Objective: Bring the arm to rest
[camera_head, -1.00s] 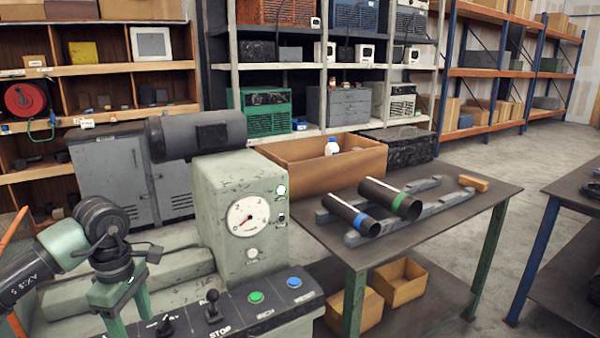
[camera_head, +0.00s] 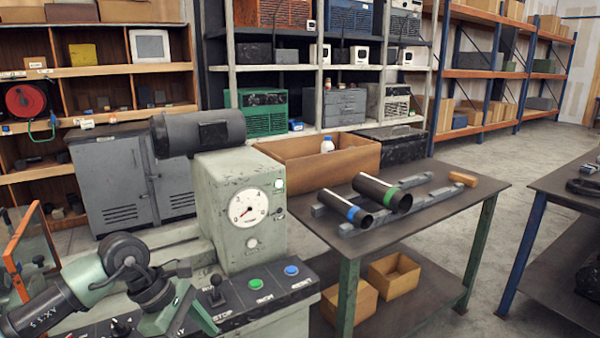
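My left arm comes in from the lower left. Its grey-green gripper (camera_head: 188,325) hangs low over the control panel (camera_head: 225,300), near the picture's bottom edge. Its two fingers stand apart, with nothing seen between them. My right gripper is out of view. Two dark pipes lie side by side on grey rails (camera_head: 400,207) on the table to the right, apart from my gripper. One is the blue-banded pipe (camera_head: 342,205), the other the green-banded pipe (camera_head: 385,190).
A pale green machine (camera_head: 215,210) with a round gauge (camera_head: 248,208) stands just beyond my gripper. The panel has a lever (camera_head: 215,290), a green button (camera_head: 256,284) and a blue button (camera_head: 291,270). A brown box (camera_head: 345,160) is behind the pipes. Floor shows between the tables.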

